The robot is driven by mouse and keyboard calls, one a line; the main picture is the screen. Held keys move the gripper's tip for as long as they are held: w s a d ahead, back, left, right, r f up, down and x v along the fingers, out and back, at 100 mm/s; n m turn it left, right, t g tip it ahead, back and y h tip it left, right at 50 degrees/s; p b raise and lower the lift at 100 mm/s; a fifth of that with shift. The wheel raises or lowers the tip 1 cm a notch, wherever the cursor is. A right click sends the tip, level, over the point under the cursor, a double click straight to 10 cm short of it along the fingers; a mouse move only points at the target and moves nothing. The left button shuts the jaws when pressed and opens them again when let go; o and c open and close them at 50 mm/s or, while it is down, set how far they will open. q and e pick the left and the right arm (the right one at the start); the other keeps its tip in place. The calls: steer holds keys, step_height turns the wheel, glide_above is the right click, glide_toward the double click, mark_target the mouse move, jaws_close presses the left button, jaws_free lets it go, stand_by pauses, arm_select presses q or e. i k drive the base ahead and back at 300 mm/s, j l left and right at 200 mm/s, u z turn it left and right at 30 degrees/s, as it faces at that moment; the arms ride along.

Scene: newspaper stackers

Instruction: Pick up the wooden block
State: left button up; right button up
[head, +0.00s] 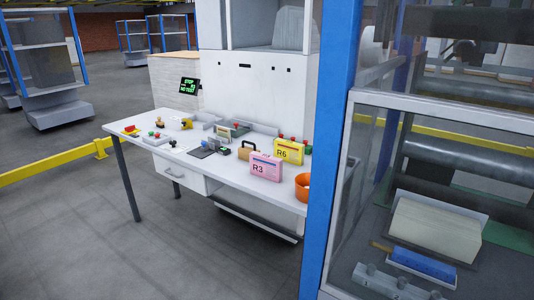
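No object in the head view can be identified for certain as the wooden block. A small tan-brown object (246,151) sits on the white table (190,165), partly hidden behind the pink R3 box (265,167). Its material is too small to tell. A small brown knobbed object (160,122) stands near the table's back left. Neither of my grippers is in view, and nothing is seen being held.
A yellow R6 box (289,151) and an orange round container (302,187) stand at the table's right, beside a blue post (333,150). A glazed machine bay (440,190) fills the right. A yellow rail (50,167) runs left. The grey floor in front is clear.

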mark_target(244, 151)
steer(key=j+z, duration=0.1)
steer(key=z, duration=0.25)
steer(key=j+z, duration=0.1)
steer(key=z, duration=0.25)
steer(key=j+z, duration=0.15)
steer(key=z, duration=0.2)
steer(key=j+z, duration=0.2)
steer(key=j, duration=0.3)
steer(key=j+z, duration=0.2)
steer(key=j, duration=0.3)
steer(key=k+j+z, duration=0.2)
steer(key=j, duration=0.25)
steer(key=j+z, duration=0.2)
steer(key=j, duration=0.3)
steer(key=k+j+z, duration=0.15)
steer(key=j, duration=0.3)
